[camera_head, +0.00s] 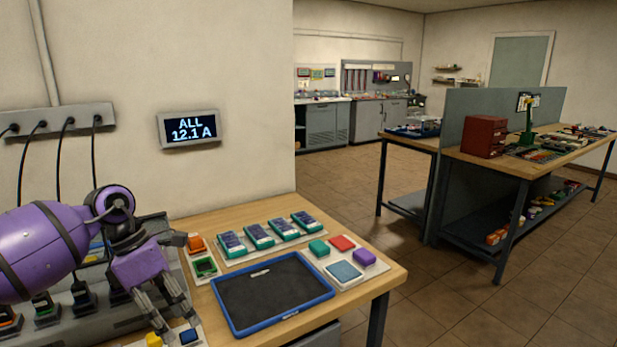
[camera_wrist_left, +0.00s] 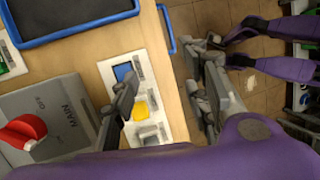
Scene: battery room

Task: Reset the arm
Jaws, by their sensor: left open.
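My left arm comes in from the left of the head view. My left gripper (camera_head: 178,322) hangs with its grey fingers pointing down at the table's near left corner area. The fingers are spread, and nothing shows between them. In the left wrist view the gripper (camera_wrist_left: 165,88) has one finger over the white pad and the other past the table edge, over the floor. Purple links of mine (camera_wrist_left: 285,68) show at the right of that view.
A blue-rimmed tray (camera_head: 224,314) lies on the wooden table (camera_head: 377,280). Several battery packs (camera_head: 260,236) sit behind it. A white pad (camera_wrist_left: 166,130) holds a yellow piece (camera_wrist_left: 146,107). A red knob (camera_wrist_left: 22,131) sits on a grey MAIN box (camera_wrist_left: 50,105). The floor (camera_head: 430,270) right of the table is open.

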